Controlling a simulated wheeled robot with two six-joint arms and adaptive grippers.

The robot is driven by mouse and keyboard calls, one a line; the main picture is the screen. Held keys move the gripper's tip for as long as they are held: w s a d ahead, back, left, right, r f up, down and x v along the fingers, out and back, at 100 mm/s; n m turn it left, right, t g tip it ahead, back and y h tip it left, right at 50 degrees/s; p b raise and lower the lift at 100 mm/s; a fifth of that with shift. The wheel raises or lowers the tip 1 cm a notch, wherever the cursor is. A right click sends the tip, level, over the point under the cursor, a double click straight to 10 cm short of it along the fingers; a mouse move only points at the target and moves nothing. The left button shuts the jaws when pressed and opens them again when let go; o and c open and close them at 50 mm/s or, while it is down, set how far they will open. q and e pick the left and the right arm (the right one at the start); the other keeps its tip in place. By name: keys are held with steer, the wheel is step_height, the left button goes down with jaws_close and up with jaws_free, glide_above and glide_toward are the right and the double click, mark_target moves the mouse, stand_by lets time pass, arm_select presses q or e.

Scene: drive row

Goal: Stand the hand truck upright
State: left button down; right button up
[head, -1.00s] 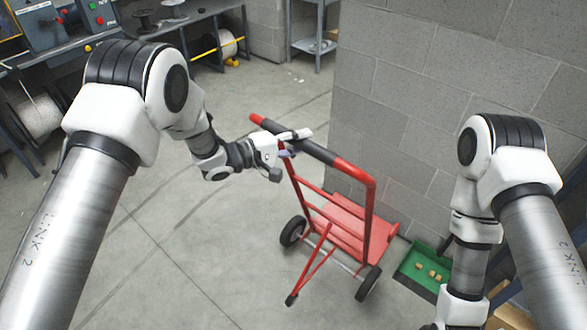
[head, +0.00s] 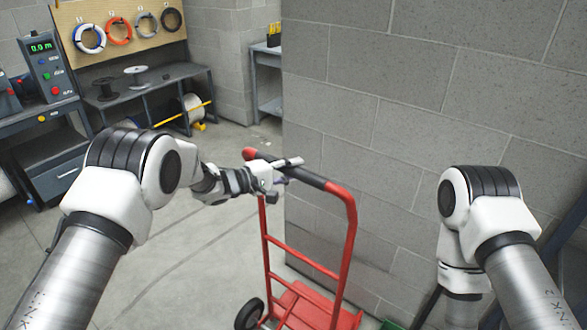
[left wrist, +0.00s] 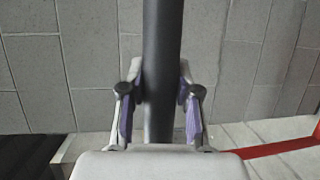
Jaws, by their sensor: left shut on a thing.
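The red hand truck (head: 345,255) stands in front of the grey block wall in the head view, its frame close to upright. Its top bar has a black grip (head: 300,174) with red ends. One wheel (head: 250,314) shows at the bottom edge; the other wheel is out of view. My left gripper (head: 284,175) is shut on the black grip. In the left wrist view the black grip (left wrist: 162,70) runs between the two purple-padded fingers. My right arm shows at the right of the head view, but its gripper is not in view.
The block wall (head: 400,120) stands close behind and right of the hand truck. A workbench (head: 150,90) with spools is at the back left, and a grey cabinet (head: 55,165) at the far left. The floor (head: 180,265) left of the truck is clear.

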arm_select(q)
steer(key=shift+w+d+r, duration=0.15)
steer(key=shift+w+r, duration=0.1)
steer(key=shift+w, duration=0.05)
arm_select(e)
steer(key=shift+w, duration=0.15)
arm_select(q)
steer(key=c, duration=1.2)
jaws_free()
steer(key=o, duration=0.4)
steer(key=shift+w+d+f, duration=0.1)
steer(key=shift+w+d, duration=0.05)
steer(key=shift+f, duration=0.15)
steer(key=v, duration=1.1)
arm_select(e)
steer(key=shift+w+d+f, duration=0.1)
steer(key=shift+w+d, duration=0.05)
steer(key=shift+d, duration=0.05)
arm_select(q)
steer(key=shift+f, duration=0.1)
